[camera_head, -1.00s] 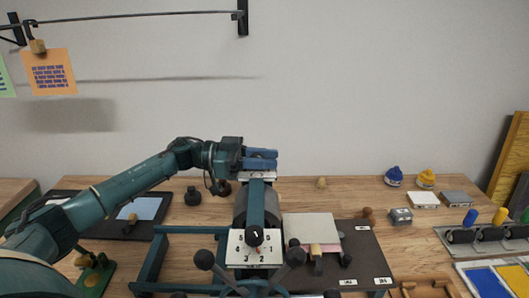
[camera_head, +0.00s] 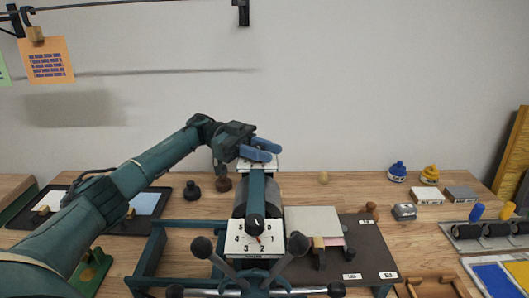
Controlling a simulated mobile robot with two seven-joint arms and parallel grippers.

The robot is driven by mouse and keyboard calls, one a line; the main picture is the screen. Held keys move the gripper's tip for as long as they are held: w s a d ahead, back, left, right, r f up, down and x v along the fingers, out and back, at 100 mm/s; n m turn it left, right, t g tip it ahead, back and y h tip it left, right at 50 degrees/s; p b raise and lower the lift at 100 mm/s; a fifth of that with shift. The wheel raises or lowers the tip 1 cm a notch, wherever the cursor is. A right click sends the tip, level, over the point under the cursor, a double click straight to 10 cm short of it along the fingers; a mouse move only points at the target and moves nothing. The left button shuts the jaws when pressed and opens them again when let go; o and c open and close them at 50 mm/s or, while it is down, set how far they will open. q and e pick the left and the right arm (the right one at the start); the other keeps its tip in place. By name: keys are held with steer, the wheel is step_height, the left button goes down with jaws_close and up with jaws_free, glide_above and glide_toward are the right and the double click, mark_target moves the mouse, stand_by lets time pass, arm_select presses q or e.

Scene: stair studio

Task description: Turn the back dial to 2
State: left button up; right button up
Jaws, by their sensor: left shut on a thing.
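A teal and grey machine stands in the middle of the table. Its back plate (camera_head: 273,166) is white and mostly covered by my left gripper (camera_head: 264,150). The gripper's blue fingers are shut over this plate. The back dial between them is hidden, so its setting cannot be read. The machine's front dial (camera_head: 255,224) is a black knob on a white numbered plate (camera_head: 255,250). My right gripper is not in view.
Black ball-ended levers (camera_head: 298,245) rise at the machine's front. A dark mat (camera_head: 370,245) with a pale block (camera_head: 312,222) lies to the right. Dark trays lie left. Blue and yellow knobbed pieces (camera_head: 398,171) stand back right.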

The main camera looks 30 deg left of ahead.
arm_select(q)
steer(key=o, duration=1)
steer(key=a, duration=0.2)
steer(key=a+b, duration=0.1)
steer(key=a, duration=0.1)
steer(key=a+b, duration=0.1)
steer(key=shift+w+a+f, duration=0.1)
steer(key=shift+w+a, duration=0.3)
steer(key=shift+a+b, duration=0.5)
steer(key=shift+a, duration=0.3)
